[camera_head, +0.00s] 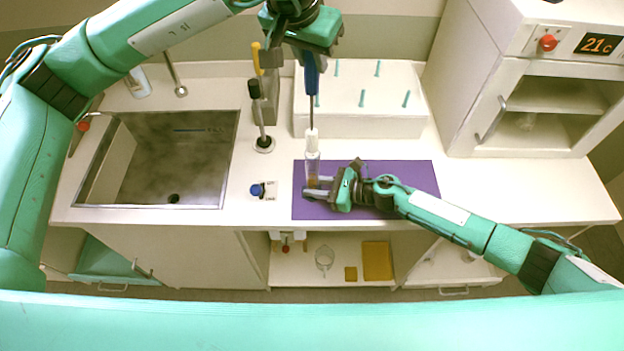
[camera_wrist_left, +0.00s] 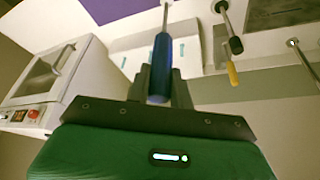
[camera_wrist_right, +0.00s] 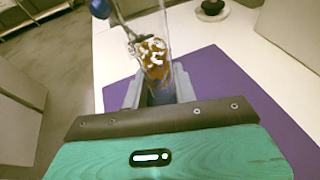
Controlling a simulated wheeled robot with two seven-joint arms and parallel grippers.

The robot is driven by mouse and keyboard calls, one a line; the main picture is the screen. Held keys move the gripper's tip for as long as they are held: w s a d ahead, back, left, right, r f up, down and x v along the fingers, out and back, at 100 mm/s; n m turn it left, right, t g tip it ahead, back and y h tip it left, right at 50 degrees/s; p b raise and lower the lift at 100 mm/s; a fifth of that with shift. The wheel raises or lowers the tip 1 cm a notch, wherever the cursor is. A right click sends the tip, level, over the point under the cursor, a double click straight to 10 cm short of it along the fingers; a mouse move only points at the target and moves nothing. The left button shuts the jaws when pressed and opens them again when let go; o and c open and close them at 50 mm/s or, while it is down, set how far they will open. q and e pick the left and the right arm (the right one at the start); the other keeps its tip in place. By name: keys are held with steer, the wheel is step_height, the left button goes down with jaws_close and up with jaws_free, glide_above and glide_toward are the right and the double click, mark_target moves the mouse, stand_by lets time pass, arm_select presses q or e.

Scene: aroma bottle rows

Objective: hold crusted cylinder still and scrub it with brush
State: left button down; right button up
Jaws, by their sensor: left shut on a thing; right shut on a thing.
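My left gripper (camera_head: 309,60) is shut on the blue handle of the brush (camera_head: 311,76) and holds it upright, shaft down. The handle also shows in the left wrist view (camera_wrist_left: 161,66). The white brush head is directly above or in the top of the clear cylinder (camera_head: 312,170); I cannot tell how deep it reaches. My right gripper (camera_head: 318,187) is shut around the cylinder's lower part, which stands upright over the purple mat. In the right wrist view the cylinder (camera_wrist_right: 153,50) shows brown crust with white patches. Its bottom is hidden by the fingers.
The purple mat (camera_head: 400,178) lies on the counter. A white rack with teal pegs (camera_head: 362,122) stands behind it. A white oven-like cabinet (camera_head: 540,100) is at right.

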mark_target(311, 109)
arm_select(q)
steer(key=shift+f, duration=2)
steer(key=shift+f, duration=6.15)
steer(key=shift+r, duration=0.1)
steer(key=shift+r, duration=2.2)
steer(key=shift+f, duration=0.15)
steer(key=shift+f, duration=2.2)
steer(key=shift+r, duration=0.15)
